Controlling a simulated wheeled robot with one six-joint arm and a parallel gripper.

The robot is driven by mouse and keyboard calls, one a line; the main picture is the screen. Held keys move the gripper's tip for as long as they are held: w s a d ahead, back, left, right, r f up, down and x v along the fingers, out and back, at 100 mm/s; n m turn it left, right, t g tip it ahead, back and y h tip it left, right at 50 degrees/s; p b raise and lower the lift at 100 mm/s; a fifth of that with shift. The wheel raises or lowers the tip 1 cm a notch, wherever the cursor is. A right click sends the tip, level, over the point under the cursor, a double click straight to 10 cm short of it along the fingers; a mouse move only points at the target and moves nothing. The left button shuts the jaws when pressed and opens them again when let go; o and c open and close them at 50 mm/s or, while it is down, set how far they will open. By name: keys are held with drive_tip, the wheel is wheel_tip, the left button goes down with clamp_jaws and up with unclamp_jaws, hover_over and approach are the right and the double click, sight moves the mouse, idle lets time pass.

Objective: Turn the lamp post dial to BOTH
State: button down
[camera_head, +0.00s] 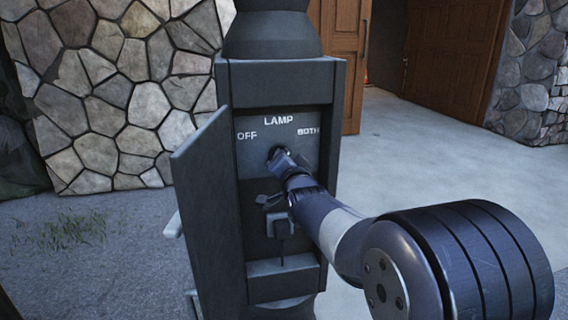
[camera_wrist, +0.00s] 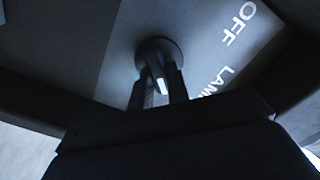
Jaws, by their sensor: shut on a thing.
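The lamp post (camera_head: 340,150) stands upright with its front box open. Its panel (camera_head: 258,150) reads LAMP at the top, OFF at left and BOTH at right. The round dark dial (camera_head: 274,151) sits below LAMP, mostly hidden by my gripper (camera_head: 282,158). In the wrist view the dial (camera_wrist: 158,47) shows a knob with a white mark between the fingers of my gripper (camera_wrist: 158,88). The fingers are shut on this knob. OFF and part of LAMP show to its right. I cannot tell which label the mark points to.
The box door (camera_head: 205,200) hangs open on the left. A small outlet with a raised cover (camera_head: 280,222) sits below the dial, close to my arm. A stone wall (camera_head: 120,90) and wooden doors (camera_head: 340,60) stand behind. Pavement at right is clear.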

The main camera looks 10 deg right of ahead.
drive_tip(key=shift+m, duration=0.6)
drive_tip(key=c, duration=1.4)
unclamp_jaws()
drive_tip(key=shift+o, duration=0.2)
drive_tip(key=shift+s, duration=0.1)
drive_tip(key=s+p, duration=0.1)
drive_tip(key=s, duration=0.9)
drive_tip(key=shift+s+p, duration=0.3)
drive_tip(key=w+b, duration=0.1)
drive_tip(key=w, duration=0.9)
drive_tip(key=shift+w+b, duration=0.35)
drive_tip(key=shift+w, duration=0.05)
